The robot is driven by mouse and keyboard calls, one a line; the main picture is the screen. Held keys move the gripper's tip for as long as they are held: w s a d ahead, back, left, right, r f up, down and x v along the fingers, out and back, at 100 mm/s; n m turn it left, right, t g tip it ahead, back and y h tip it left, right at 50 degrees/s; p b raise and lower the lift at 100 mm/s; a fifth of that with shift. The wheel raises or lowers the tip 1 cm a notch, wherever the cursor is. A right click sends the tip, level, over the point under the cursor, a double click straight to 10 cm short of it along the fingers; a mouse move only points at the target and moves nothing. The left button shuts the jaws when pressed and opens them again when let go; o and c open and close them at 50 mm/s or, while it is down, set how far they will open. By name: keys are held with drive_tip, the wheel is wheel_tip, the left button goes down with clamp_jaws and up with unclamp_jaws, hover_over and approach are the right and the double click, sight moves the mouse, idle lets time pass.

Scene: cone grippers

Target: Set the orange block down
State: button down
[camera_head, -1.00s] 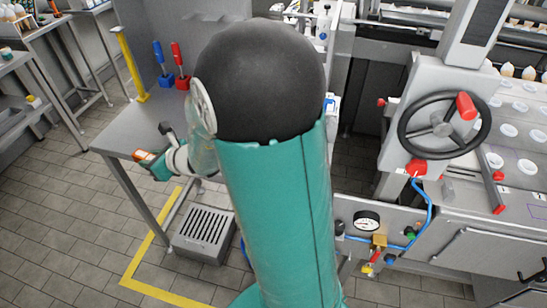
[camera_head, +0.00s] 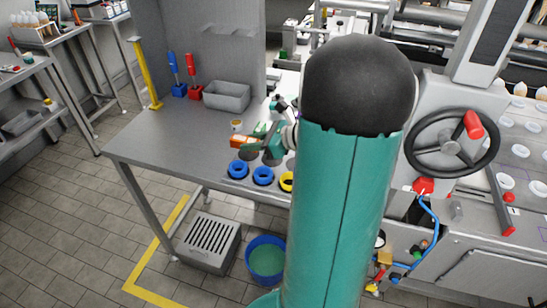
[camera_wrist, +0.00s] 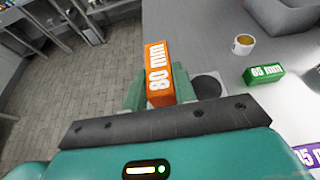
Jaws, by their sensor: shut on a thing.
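The orange block (camera_wrist: 158,72), marked "80 mm", is held between the two green fingers of my gripper (camera_wrist: 157,88) in the wrist view. In the head view the orange block (camera_head: 241,141) and my gripper (camera_head: 258,146) are over the right part of the grey table (camera_head: 165,135), behind the blue rings. I cannot tell whether the block touches the table. A round dark spot (camera_wrist: 208,86) on the tabletop lies just right of the fingers in the wrist view. My arm hides the table's right end in the head view.
A green "65 mm" block (camera_wrist: 264,73), a purple block (camera_wrist: 308,156) and a tape-like roll (camera_wrist: 243,44) lie to the right. Blue rings (camera_head: 263,176) and a yellow ring (camera_head: 287,181) line the front edge. A grey bin (camera_head: 227,96) stands behind. The table's left is clear.

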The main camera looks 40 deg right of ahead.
hover_over(272, 162)
wheel_tip(272, 162, down, 7)
drive_tip(key=shift+f, duration=1.55)
drive_tip(key=shift+f, duration=0.15)
drive_tip(key=c, duration=1.1)
unclamp_jaws()
drive_tip(key=shift+f, duration=0.1)
drive_tip(key=shift+s+d+r, duration=0.1)
drive_tip(key=shift+d+r, duration=0.05)
drive_tip(key=shift+r, duration=0.15)
drive_tip(key=v, duration=0.7)
drive_tip(key=shift+r, duration=0.1)
